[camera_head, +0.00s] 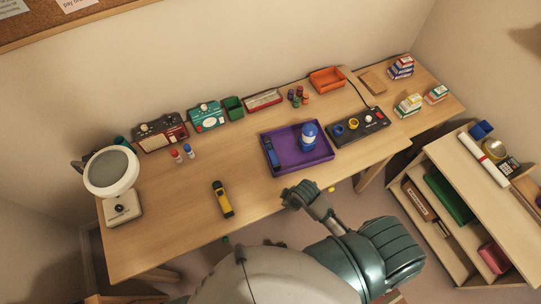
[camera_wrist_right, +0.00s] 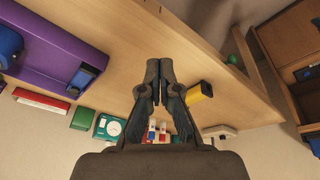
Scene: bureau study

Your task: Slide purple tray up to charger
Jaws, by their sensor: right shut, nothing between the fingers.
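The purple tray (camera_head: 290,157) lies on the desk, right of its middle. It holds a blue and white canister (camera_head: 308,136) and a blue handheld device (camera_head: 270,152). Its purple wall also shows at the left of the right wrist view (camera_wrist_right: 62,52). No label marks a charger; a teal box with a dial (camera_head: 207,116) and a dark red box (camera_head: 160,133) stand at the back. My right gripper (camera_head: 291,192) is shut and empty by the desk's front edge, in front of the tray and apart from it. My left gripper is not in view.
A black panel with knobs (camera_head: 358,126) stands close to the tray's right side. A yellow and black tool (camera_head: 222,198) lies left of the tray, and a white magnifier lamp (camera_head: 112,172) stands at far left. Desk left of the tray is mostly clear.

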